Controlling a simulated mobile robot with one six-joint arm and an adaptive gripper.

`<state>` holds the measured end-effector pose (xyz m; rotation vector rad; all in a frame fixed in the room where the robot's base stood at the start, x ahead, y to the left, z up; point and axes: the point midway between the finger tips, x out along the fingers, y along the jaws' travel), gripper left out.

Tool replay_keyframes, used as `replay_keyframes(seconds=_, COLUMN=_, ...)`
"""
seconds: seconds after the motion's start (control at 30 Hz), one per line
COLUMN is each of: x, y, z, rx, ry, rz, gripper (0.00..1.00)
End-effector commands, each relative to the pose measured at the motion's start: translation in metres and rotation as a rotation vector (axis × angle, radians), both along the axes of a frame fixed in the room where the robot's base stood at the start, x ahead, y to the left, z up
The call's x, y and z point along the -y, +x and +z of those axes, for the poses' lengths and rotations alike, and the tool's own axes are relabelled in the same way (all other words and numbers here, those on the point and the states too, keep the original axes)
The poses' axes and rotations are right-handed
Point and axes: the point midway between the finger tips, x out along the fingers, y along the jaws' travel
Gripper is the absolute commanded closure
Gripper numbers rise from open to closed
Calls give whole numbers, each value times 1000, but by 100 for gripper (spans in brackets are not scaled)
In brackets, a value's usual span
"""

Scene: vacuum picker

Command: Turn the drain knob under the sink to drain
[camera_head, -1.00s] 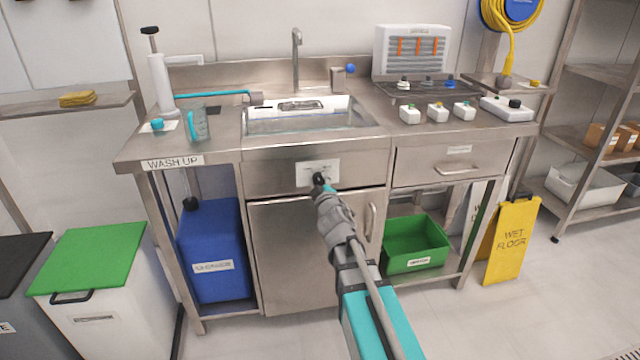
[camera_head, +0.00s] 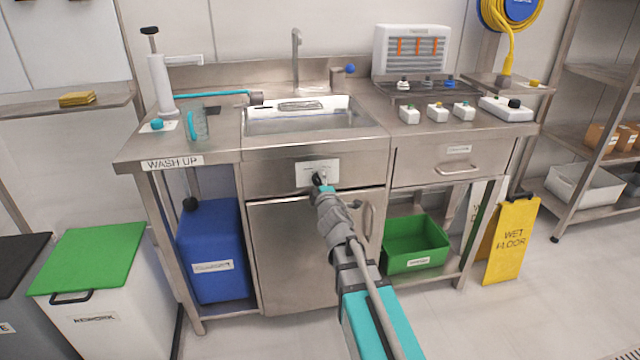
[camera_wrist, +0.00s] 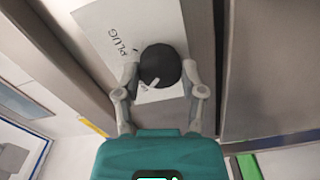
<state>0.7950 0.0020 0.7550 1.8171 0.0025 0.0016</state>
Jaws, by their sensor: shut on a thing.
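The drain knob (camera_wrist: 160,66) is a round black knob with a white pointer line, on a white label plate (camera_wrist: 105,28) in the wrist view. The word PLUG shows on the plate. In the head view the plate (camera_head: 328,170) is on the front panel below the sink basin (camera_head: 362,118), and the knob (camera_head: 318,179) is partly hidden by my gripper. My gripper (camera_wrist: 162,80) is shut on the knob, one finger on each side of it. In the wrist view the pointer line slants toward the lower left. Other lettering on the plate is hidden.
A cabinet door (camera_head: 285,255) with a vertical handle is below the panel. A drawer (camera_head: 450,163) is to the right. A blue container (camera_head: 210,250) and a green bin (camera_head: 415,243) stand on either side under the counter. A yellow wet floor sign (camera_head: 511,240) stands at right.

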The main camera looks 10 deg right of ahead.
Motion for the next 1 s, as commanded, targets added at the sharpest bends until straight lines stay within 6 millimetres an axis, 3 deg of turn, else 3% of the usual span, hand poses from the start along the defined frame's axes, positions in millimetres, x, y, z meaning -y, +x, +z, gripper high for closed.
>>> replay_keyframes(seconds=0.1, x=-1, y=1, z=0, rx=1, ry=-1, rz=2, gripper=95)
replay_keyframes(seconds=0.13, x=-1, y=1, z=0, rx=1, ry=-1, rz=2, gripper=46)
replay_keyframes(seconds=0.3, x=0, y=1, z=0, rx=0, ry=0, rz=1, gripper=14)
replay_keyframes(seconds=1.0, x=1, y=0, z=0, rx=0, ry=1, rz=-1, gripper=13)
